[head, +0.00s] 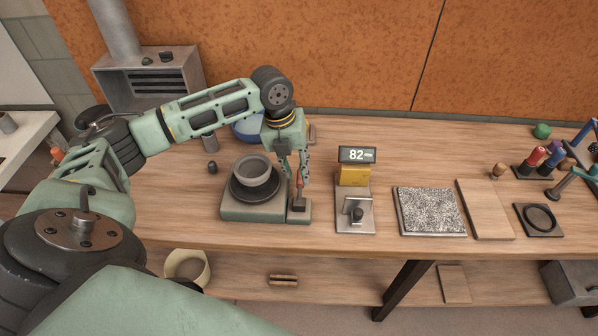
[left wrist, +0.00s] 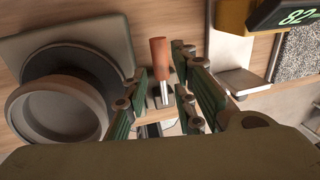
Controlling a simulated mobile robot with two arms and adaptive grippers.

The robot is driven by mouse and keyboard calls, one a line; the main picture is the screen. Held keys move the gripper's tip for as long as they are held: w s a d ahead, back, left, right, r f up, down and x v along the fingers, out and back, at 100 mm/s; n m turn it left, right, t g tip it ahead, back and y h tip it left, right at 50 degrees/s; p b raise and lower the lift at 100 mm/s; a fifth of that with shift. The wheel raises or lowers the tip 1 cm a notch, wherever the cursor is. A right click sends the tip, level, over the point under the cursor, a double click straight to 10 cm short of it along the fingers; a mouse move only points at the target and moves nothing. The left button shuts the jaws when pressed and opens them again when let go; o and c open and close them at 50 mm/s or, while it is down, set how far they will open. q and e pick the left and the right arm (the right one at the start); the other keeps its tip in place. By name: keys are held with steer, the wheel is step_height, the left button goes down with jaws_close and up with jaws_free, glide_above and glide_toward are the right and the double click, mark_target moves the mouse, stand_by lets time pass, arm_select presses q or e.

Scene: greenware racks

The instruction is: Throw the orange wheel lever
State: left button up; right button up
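The wheel lever shows as an orange-red handle on a metal stem (left wrist: 159,58). In the head view the lever (head: 299,188) rises from a small grey-green box on the right side of the wheel's base (head: 240,213). A dark round wheel head (head: 236,190) with a pale grey bowl (head: 254,172) on it stands on that base. My left gripper (head: 296,174) is over the lever, pointing down. In the left wrist view its fingers (left wrist: 162,78) are apart, one on each side of the lever's handle. I cannot tell whether either finger touches it. My right gripper is not in view.
Right of the wheel stands a scale with a yellow block (head: 353,176) and a display (head: 357,155) reading 82. Further right lie a speckled slab (head: 430,211), a wooden board (head: 485,210) and a black ring (head: 540,217). A small dark knob (head: 212,167) stands left of the wheel.

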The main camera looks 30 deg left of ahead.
mark_target(299, 178)
arm_select(q)
steer(key=shift+w+d+f, duration=0.15)
steer(key=shift+f, duration=0.6)
steer(key=shift+w+d+f, duration=0.1)
steer(key=shift+f, duration=0.65)
steer(key=shift+c, duration=0.5)
jaws_close()
